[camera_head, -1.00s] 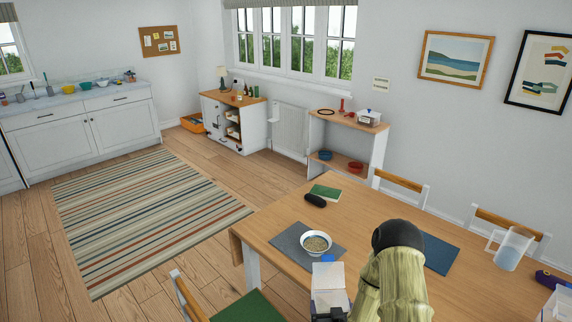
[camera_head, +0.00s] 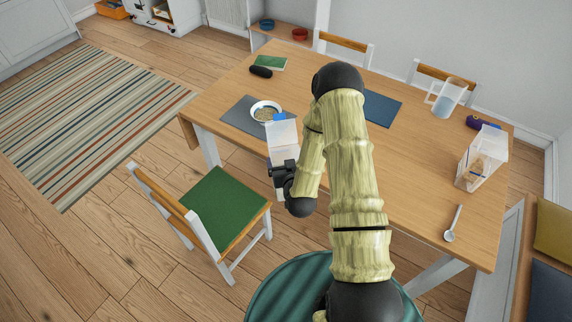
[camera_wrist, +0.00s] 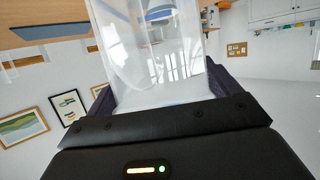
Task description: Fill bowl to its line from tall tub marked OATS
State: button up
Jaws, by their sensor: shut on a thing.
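My gripper (camera_head: 284,168) is shut on a clear tub (camera_head: 283,141) with a blue part at its far end. It holds the tub just in front of the bowl, the blue end close to the bowl's rim. In the wrist view the tub (camera_wrist: 150,55) is see-through between the fingers, and I see no clear contents. The room appears strongly turned there, so my wrist is tipped. The white bowl (camera_head: 256,105) stands upright on a dark grey mat and holds beige flakes. I cannot make out its line, any label on the tub, or whether flakes are falling.
The grey mat (camera_head: 238,117) lies on the wooden table (camera_head: 420,190). Another clear tub (camera_head: 482,158) with brownish contents, a spoon (camera_head: 453,224) and a clear jug (camera_head: 447,98) are at the right. A green-seated chair (camera_head: 222,208) stands at the front left.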

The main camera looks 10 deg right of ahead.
jog(key=r+h, duration=0.1)
jog(key=r, duration=0.1)
jog(key=w+r+m+h, duration=0.1)
jog(key=r, duration=0.1)
jog(key=r+m, duration=0.1)
jog(key=r, duration=0.1)
jog(key=shift+w+a+r+h, duration=0.15)
jog(key=shift+w+r+h, duration=0.1)
jog(key=shift+h, duration=0.15)
jog(key=shift+r+m+g+h, duration=0.3)
jog(key=shift+r+m, duration=0.15)
jog(key=shift+m, duration=0.05)
